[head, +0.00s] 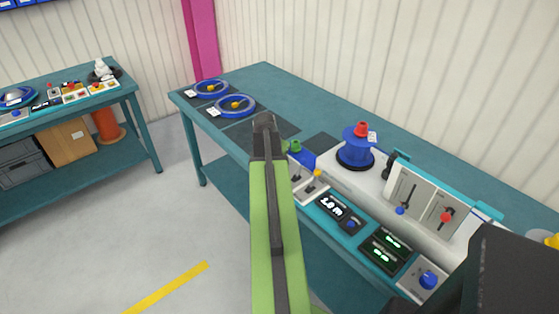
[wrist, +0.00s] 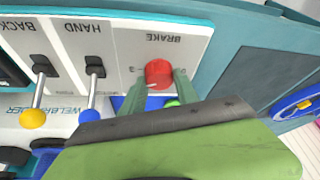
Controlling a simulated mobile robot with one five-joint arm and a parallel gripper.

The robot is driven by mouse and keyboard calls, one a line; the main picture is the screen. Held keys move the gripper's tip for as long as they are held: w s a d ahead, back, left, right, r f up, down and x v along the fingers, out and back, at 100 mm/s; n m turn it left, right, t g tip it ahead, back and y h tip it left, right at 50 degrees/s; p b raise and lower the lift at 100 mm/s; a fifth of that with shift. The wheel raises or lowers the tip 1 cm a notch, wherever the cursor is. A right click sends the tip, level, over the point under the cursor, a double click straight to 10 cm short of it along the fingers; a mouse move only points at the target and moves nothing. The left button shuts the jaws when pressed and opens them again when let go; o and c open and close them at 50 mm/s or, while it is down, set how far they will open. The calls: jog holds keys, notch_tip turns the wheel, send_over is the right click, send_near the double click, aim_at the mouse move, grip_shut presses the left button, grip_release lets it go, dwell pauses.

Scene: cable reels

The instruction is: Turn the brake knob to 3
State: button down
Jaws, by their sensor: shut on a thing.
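In the wrist view the red brake knob (wrist: 159,72) sits on a light grey panel (wrist: 190,40) lettered BRAKE, seen upside down. A figure that looks like 3 is left of the knob; the marking on its right is partly covered by a finger. A small pale mark shows at the knob's lower left edge. My gripper (wrist: 160,88) has one green finger on each side of the knob and is shut on it. In the head view my gripper (head: 264,122) is over the bench's near edge, and the brake knob is hidden behind my arm.
Beside the knob are a lever with a blue ball (wrist: 88,116) and one with a yellow ball (wrist: 33,118). A small green knob (head: 295,146) and a blue reel (head: 357,148) stand close by. Two blue rings (head: 236,105) lie at the bench's far end.

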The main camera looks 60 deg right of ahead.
jog(key=shift+w+a+m+g, duration=0.15)
jog(key=shift+m+g, duration=0.55)
jog(key=shift+m, duration=1.2)
jog(key=c, duration=0.9)
grip_release()
jog(key=shift+r, duration=0.1)
jog(key=p+v, duration=1)
jog(key=v, duration=0.1)
jog(key=p+v, duration=0.6)
jog(key=shift+w+d+r, duration=0.1)
jog(key=shift+d+r, duration=0.1)
